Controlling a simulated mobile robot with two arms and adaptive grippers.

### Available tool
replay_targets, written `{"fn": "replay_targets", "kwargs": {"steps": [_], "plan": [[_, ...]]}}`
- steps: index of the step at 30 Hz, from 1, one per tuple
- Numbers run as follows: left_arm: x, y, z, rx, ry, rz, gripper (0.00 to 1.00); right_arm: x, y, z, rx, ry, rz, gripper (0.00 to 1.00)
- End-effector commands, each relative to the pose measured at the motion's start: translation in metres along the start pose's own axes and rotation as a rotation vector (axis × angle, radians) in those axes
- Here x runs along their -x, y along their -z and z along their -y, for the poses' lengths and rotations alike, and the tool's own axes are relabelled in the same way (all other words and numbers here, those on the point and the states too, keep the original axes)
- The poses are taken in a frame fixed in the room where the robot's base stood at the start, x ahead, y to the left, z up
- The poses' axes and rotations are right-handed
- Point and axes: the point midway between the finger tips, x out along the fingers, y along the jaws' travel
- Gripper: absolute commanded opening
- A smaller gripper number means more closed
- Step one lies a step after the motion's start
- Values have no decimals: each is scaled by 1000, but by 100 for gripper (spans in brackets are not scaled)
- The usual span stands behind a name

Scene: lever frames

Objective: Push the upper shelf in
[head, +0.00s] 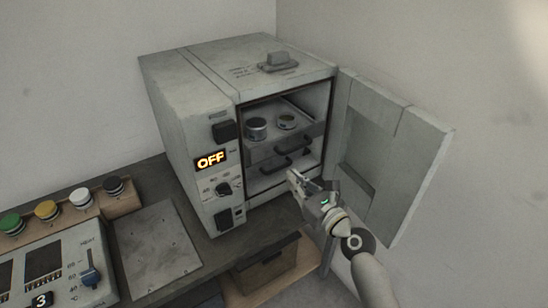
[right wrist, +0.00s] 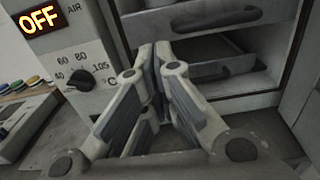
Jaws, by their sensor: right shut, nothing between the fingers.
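The grey oven (head: 195,130) stands open. Its upper shelf (head: 262,151) carries two round tins (head: 257,128) and (head: 286,121) and has a dark front handle (head: 288,142). The upper shelf's front also shows at the top of the right wrist view (right wrist: 190,14). The lower shelf's handle (head: 274,164) is beneath it; the lower shelf also shows in the right wrist view (right wrist: 225,75). My right gripper (head: 294,176) is shut and empty, in front of the oven opening and below the upper handle. In the wrist view its fingertips (right wrist: 155,52) appear apart from both handles. My left gripper is out of view.
The oven door (head: 395,150) is swung open to the right, close beside my right arm. An OFF display (head: 210,160) and knobs are on the oven's left front. A control panel (head: 60,275), coloured buttons (head: 45,210) and a metal plate (head: 157,248) lie at left.

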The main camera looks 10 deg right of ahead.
Motion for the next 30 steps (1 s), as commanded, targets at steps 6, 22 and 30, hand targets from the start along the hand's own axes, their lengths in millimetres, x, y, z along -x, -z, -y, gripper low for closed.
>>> {"fn": "replay_targets", "kwargs": {"steps": [6,22,30], "plan": [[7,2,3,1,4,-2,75,-47,-2,0,4,0,1,0],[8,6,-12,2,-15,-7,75,-104,0,1,5,1,-1,0],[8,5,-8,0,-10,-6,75,-105,0,1,5,1,-1,0]]}}
